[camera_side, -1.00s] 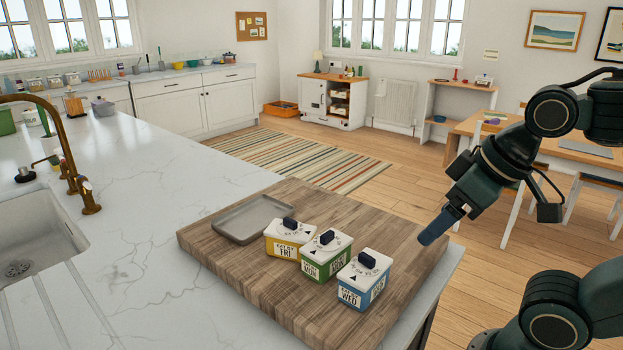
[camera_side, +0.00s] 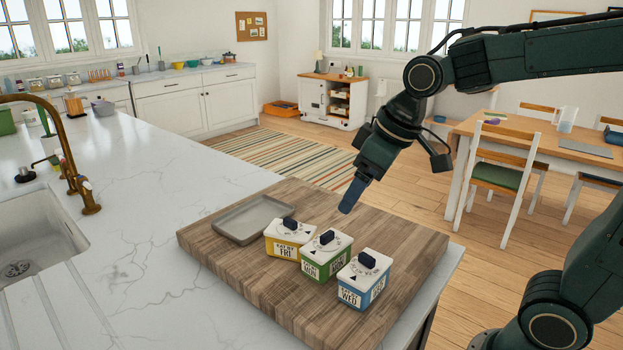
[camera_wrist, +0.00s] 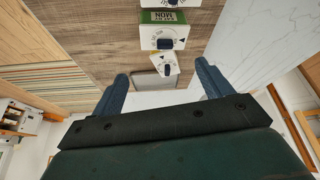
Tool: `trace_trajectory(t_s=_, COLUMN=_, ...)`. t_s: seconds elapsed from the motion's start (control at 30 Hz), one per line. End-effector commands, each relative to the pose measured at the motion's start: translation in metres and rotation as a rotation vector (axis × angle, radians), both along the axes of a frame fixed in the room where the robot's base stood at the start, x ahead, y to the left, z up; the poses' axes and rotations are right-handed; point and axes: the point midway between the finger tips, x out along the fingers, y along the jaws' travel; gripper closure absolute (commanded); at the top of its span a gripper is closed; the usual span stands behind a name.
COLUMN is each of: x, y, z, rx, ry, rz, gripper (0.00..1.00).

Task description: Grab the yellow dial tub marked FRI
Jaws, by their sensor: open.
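The yellow dial tub marked FRI (camera_side: 283,248) stands on a wooden board, leftmost of three tubs, with a white lid and dark knob. It also shows small in the wrist view (camera_wrist: 157,62), between my fingers in the picture. The green MON tub (camera_side: 313,268) stands close beside it, and the blue WED tub (camera_side: 350,292) is at the right. My gripper (camera_side: 350,196) is open and empty, above the board's back edge, up and to the right of the yellow tub. Both fingers show apart in the wrist view (camera_wrist: 162,72).
A shallow grey tray (camera_side: 225,233) lies on the board (camera_side: 215,258) just behind and left of the yellow tub. The white marble counter (camera_side: 150,290) is clear to the left. A sink and brass tap (camera_side: 75,185) are at the far left.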

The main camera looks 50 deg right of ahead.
Motion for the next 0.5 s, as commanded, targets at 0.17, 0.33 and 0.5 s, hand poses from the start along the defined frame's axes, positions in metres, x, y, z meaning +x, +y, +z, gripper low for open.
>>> trace_trajectory(t_s=0.17, x=0.041, y=0.004, z=-0.011, rx=0.002, ry=0.020, rz=0.057, gripper=0.22)
trace_trajectory(t_s=0.33, x=0.070, y=0.007, z=-0.023, rx=0.005, ry=0.029, rz=0.101, gripper=0.22)
trace_trajectory(t_s=0.5, x=0.085, y=0.009, z=-0.029, rx=0.006, ry=0.033, rz=0.125, gripper=0.22)
